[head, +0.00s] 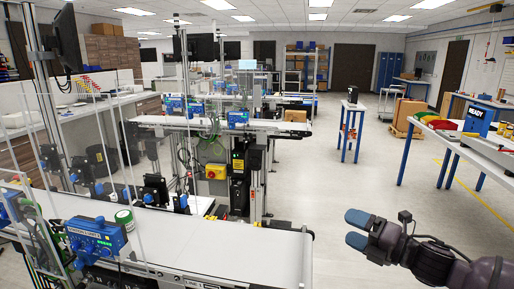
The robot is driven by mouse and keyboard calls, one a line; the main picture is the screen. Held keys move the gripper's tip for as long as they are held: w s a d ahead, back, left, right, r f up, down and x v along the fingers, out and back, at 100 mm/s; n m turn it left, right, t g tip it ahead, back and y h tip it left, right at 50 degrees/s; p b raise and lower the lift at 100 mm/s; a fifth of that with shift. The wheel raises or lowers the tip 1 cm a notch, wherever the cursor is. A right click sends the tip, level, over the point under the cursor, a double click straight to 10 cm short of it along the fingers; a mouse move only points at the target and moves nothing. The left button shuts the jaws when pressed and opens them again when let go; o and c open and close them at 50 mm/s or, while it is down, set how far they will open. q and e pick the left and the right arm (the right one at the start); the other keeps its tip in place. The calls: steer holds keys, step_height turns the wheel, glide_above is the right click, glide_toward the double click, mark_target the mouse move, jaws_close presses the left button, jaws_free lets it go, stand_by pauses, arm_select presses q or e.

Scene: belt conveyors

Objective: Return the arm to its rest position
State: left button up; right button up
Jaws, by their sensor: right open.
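My right gripper (358,229) comes in from the lower right with blue fingertips pointing left. Its two fingers are apart, with nothing between them. It is in the air to the right of the near conveyor belt (215,247), apart from the belt's end. My left gripper is not in view.
A green and white round container (124,217) stands at the near belt, behind a blue control box (95,238) and clear panels. A second conveyor (190,121) stands farther back. A table (455,138) with bins is at right. The floor (335,190) between is clear.

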steer(key=s+d+f+m+t+h+b, duration=0.1)
steer(key=s+f+m+t+h+b, duration=0.2)
steer(key=f+m, duration=0.7)
steer(key=s+f+m+h+b, duration=0.1)
steer(key=s+f+m+h, duration=0.35)
steer(key=f+m, duration=0.55)
steer(key=s+d+f+m+g+h+b, duration=0.2)
steer(key=s+f+m, duration=0.3)
steer(key=s+f, duration=0.5)
steer(key=s+d+f+m+g+h+b, duration=0.2)
steer(key=s+f+m+h+b, duration=0.1)
steer(key=s+f, duration=0.7)
steer(key=m+h, duration=0.1)
steer(key=m, duration=0.1)
steer(key=shift+d+f+m, duration=0.15)
steer(key=shift+f+m, duration=0.1)
steer(key=shift+m, duration=0.15)
steer(key=shift+s, duration=0.1)
